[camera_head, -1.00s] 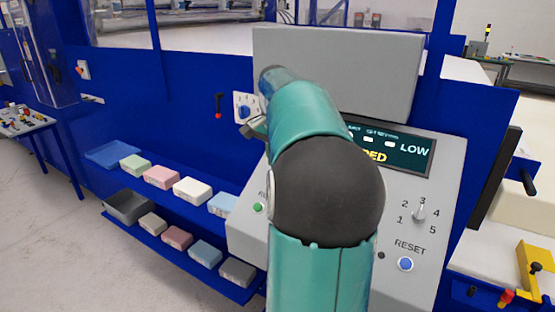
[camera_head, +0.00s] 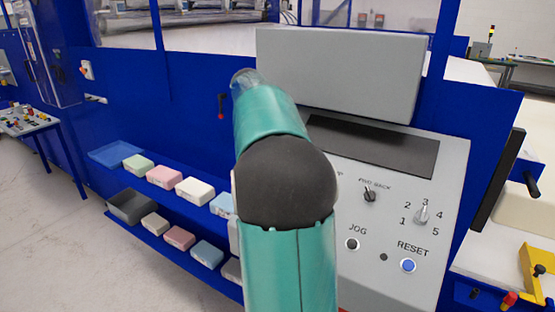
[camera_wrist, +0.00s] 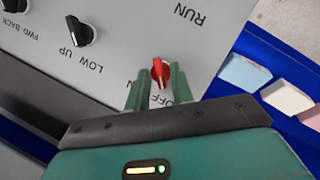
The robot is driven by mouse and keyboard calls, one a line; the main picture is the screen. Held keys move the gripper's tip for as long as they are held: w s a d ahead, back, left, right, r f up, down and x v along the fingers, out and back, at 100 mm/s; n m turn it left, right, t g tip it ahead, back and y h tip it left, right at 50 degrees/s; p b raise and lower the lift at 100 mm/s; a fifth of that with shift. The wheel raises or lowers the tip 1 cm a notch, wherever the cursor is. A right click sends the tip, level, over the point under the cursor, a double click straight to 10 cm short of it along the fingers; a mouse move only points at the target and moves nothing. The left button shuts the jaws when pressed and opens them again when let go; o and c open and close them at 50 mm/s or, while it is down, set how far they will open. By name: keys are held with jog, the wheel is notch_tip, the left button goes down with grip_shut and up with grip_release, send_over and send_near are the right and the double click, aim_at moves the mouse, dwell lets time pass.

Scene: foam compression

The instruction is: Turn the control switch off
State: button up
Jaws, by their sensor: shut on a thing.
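The red control switch (camera_wrist: 160,72) shows in the wrist view on the grey console face, with an OFF label just in front of it, partly covered by my fingers. My gripper (camera_wrist: 159,84) is shut on the switch, one green finger on each side of its knob. In the head view my arm hides both the switch and the gripper. The console's display (camera_head: 374,146) is dark.
A LOW UP knob (camera_wrist: 79,31) sits left of the switch in the wrist view. The FWD BACK knob (camera_head: 369,196), numbered selector (camera_head: 421,213), JOG button (camera_head: 352,244) and blue RESET button (camera_head: 408,265) are on the console. Foam blocks (camera_head: 193,191) line shelves at left.

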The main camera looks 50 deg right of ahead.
jog(key=shift+n, duration=0.3)
jog(key=o, duration=0.7)
jog(key=shift+c, duration=0.2)
jog(key=v, duration=1.3)
jog(key=shift+w+a+r, duration=0.2)
jog(key=shift+r, duration=0.1)
